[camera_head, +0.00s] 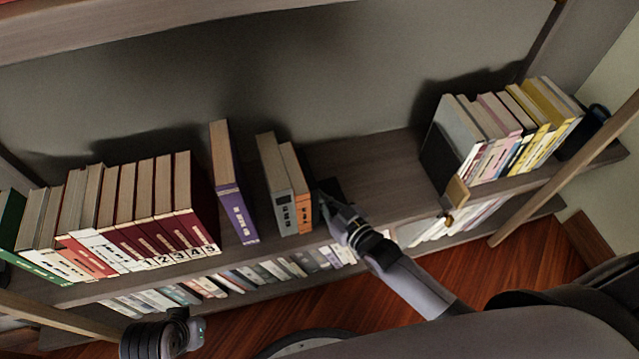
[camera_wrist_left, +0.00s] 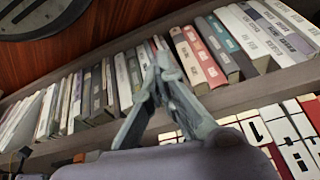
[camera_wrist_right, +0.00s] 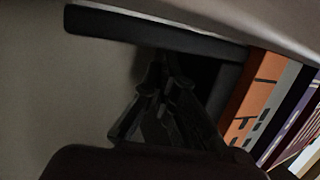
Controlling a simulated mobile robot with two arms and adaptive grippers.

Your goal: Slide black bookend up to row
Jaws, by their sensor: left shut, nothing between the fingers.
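The black bookend (camera_head: 330,187) stands on the shelf just right of the orange book (camera_head: 298,190). In the right wrist view its long dark flange (camera_wrist_right: 150,35) and shaded plate (camera_wrist_right: 205,85) show beside the orange book (camera_wrist_right: 255,95). My right gripper (camera_head: 332,207) is at the bookend, its fingers (camera_wrist_right: 165,85) in front of the dark plate. The shade hides whether they touch it or how far apart they are. My left gripper (camera_head: 198,328) is low at the front; its fingertips (camera_wrist_left: 158,68) are together and empty.
A purple book (camera_head: 238,208) and a grey book (camera_head: 276,185) stand left of the orange one. A long row of red and white books (camera_head: 140,220) is farther left. Books with a dark end (camera_head: 445,150) stand at the right. Bare shelf (camera_head: 375,170) lies between.

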